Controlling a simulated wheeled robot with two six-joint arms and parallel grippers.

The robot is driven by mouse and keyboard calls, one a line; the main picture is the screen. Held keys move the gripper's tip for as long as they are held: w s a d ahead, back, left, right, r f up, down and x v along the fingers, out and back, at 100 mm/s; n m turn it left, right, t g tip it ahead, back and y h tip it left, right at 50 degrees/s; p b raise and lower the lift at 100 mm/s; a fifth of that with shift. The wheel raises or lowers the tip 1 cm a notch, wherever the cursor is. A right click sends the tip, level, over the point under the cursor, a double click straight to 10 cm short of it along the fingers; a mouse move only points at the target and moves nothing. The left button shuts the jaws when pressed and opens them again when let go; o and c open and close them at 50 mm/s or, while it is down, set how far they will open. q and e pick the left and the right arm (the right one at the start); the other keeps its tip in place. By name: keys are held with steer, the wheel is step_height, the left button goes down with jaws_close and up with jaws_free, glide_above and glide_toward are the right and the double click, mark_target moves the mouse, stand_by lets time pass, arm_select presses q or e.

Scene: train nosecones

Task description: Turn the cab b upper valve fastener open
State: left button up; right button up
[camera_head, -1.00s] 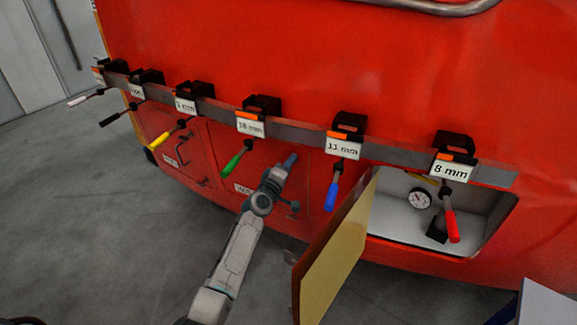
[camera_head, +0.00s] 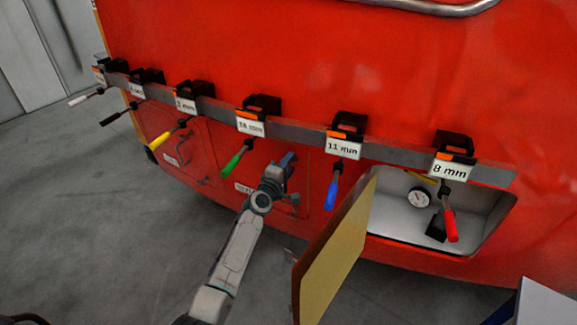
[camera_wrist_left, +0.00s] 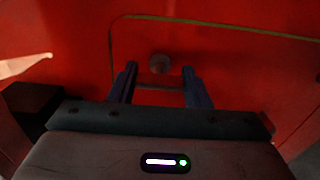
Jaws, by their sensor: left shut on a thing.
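My left gripper (camera_head: 288,159) is at the red panel door between the green and blue tools in the head view. In the left wrist view its two dark fingers (camera_wrist_left: 158,78) stand on either side of a small round grey fastener (camera_wrist_left: 159,63), near the upper edge of the panel. The gripper is shut on this fastener. In the head view the fastener is hidden behind the gripper. My right gripper is not in view.
A grey rail (camera_head: 295,133) with hanging, labelled tools runs above. The blue-handled tool (camera_head: 331,190) and green-handled tool (camera_head: 233,163) hang close to my arm. An open hatch door (camera_head: 335,250) sticks out to the right, beside an open compartment (camera_head: 395,221) with a gauge.

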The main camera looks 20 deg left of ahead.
arm_select(q)
steer(key=o, duration=1)
steer(key=shift+s, duration=0.15)
steer(key=shift+s+a, duration=0.1)
steer(key=shift+s, duration=0.2)
steer(key=s, duration=0.3)
steer(key=s+a, duration=0.1)
steer(key=s, duration=0.2)
steer(key=s+p, duration=0.1)
steer(key=s, duration=0.2)
steer(key=shift+s+a, duration=0.3)
steer(key=shift+s, duration=0.1)
steer(key=shift+f, duration=0.15)
